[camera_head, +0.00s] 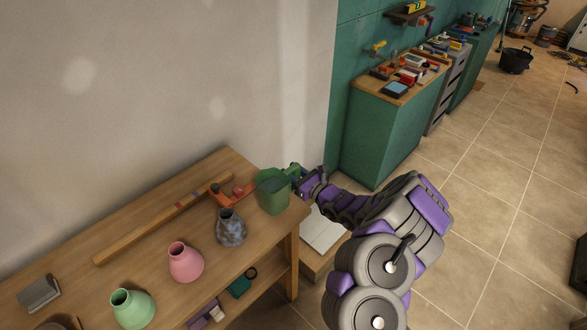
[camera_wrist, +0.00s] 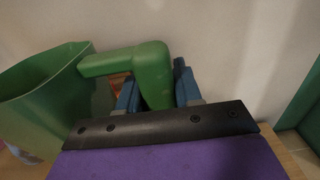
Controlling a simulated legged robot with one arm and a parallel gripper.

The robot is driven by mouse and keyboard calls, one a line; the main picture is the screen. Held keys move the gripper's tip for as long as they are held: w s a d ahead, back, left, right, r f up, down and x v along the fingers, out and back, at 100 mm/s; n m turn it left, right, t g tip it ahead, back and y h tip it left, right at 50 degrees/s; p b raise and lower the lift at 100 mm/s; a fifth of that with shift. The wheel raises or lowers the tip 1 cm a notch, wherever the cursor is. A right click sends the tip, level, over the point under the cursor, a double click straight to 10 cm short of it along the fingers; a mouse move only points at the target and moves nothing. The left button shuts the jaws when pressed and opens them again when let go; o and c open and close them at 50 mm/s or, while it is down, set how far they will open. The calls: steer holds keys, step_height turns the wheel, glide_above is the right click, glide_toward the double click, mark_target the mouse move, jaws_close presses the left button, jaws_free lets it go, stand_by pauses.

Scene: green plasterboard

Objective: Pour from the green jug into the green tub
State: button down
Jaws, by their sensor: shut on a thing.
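The green jug (camera_head: 272,192) is upright at the right end of the wooden workbench, with its handle toward my arm. My gripper (camera_head: 297,174) is at the jug's right side, shut on its handle. In the wrist view the jug (camera_wrist: 40,100) is at left, and its handle runs between the blue-grey fingers of my gripper (camera_wrist: 155,90). I cannot tell if the jug's base touches the bench. A dark green object (camera_head: 241,286) sits on the shelf below, partly hidden by the bench top; I cannot tell if it is the green tub. The jug's contents are not clear.
A speckled grey vase (camera_head: 231,229), pink vase (camera_head: 186,262) and light green vase (camera_head: 132,309) stand in a row on the bench. An orange tool (camera_head: 232,193) and a long wooden level (camera_head: 165,218) lie behind. A wall backs the bench; tiled floor is open at right.

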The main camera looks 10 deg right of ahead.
mark_target(281, 198)
steer(key=s+a+p, duration=0.1)
steer(key=s, duration=0.3)
steer(key=s+a+p, duration=0.1)
steer(key=s+a, duration=0.1)
steer(key=s, duration=0.2)
steer(key=s+a+r+p, duration=0.1)
steer(key=s, duration=0.3)
steer(key=shift+s+a+r, duration=0.1)
steer(key=shift+s+a, duration=0.1)
steer(key=c, duration=1.3)
jaws_free()
jaws_close()
